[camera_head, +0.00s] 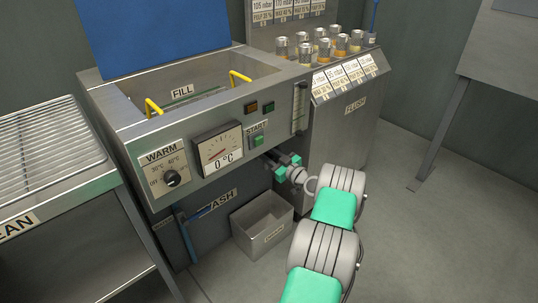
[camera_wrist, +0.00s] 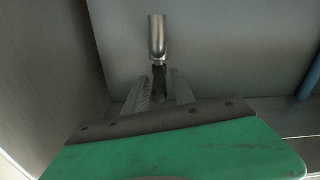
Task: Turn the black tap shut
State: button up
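The black tap (camera_wrist: 160,82) shows in the wrist view as a dark lever below a bent steel pipe (camera_wrist: 157,38). My gripper (camera_wrist: 160,90) has one grey finger on each side of the black lever. The fingertips are close to it, but I cannot tell whether they touch it. The lower part of the lever is hidden behind the dark edge of my gripper. In the head view my gripper (camera_head: 271,159) reaches to the machine's front, below the START button, and the tap is largely hidden there.
A grey bin (camera_head: 263,226) stands on the floor below my gripper. The machine's front panel carries a WARM knob (camera_head: 172,178), a dial (camera_head: 218,149) and a green button (camera_head: 258,140). Several jars (camera_head: 324,48) stand on top at right. A blue pipe (camera_wrist: 312,75) runs at right in the wrist view.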

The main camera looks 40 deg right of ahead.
grip_shut()
dwell(1.0)
